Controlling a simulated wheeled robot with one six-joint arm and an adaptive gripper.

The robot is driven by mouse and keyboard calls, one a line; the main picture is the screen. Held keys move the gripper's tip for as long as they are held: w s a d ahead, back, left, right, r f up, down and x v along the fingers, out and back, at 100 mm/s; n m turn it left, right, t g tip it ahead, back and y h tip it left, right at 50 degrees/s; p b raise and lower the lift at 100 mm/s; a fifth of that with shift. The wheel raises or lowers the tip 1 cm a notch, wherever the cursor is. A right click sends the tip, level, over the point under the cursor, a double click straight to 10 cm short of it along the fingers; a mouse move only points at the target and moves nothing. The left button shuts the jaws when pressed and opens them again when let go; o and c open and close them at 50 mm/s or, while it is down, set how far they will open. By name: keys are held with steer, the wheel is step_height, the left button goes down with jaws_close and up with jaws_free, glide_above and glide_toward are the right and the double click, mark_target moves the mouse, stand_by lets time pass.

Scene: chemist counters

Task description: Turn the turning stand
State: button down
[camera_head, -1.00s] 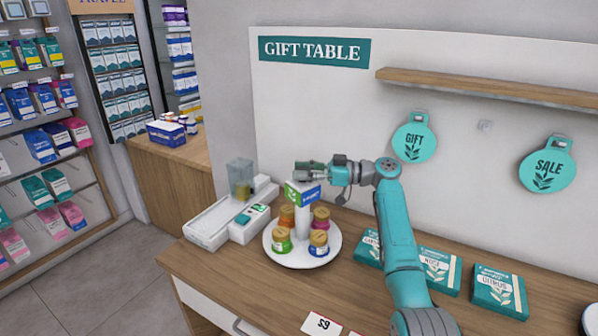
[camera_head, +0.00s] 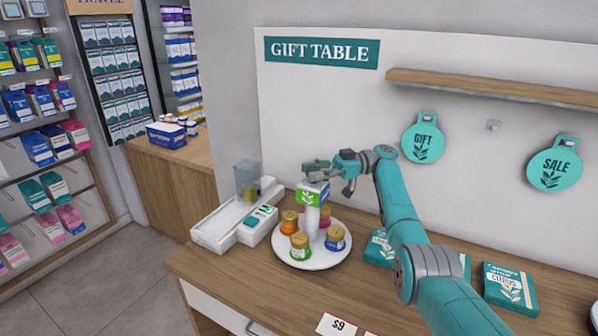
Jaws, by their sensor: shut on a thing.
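The turning stand is a round white tray (camera_head: 312,258) with a white central post (camera_head: 312,222) on the wooden counter. A small block sign (camera_head: 311,195) with a green and white face tops the post. Several jars with tan lids stand around the post: an orange one (camera_head: 289,226) left, a green one (camera_head: 299,252) in front, a blue one (camera_head: 335,241) right, and a pink one (camera_head: 325,223) behind. My gripper (camera_head: 315,174) is at the top of the sign, shut on it. The fingertips' exact contact is partly hidden.
A white scale-like device (camera_head: 225,222) with a clear container (camera_head: 248,178) stands close left of the tray. Teal boxes (camera_head: 510,288) lie to the right.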

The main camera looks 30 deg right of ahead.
steer(key=shift+g, duration=0.4)
steer(key=c, duration=0.6)
jaws_free()
steer(key=shift+a, duration=0.1)
step_height(320, 180, up, 10)
steer(key=shift+f, duration=0.1)
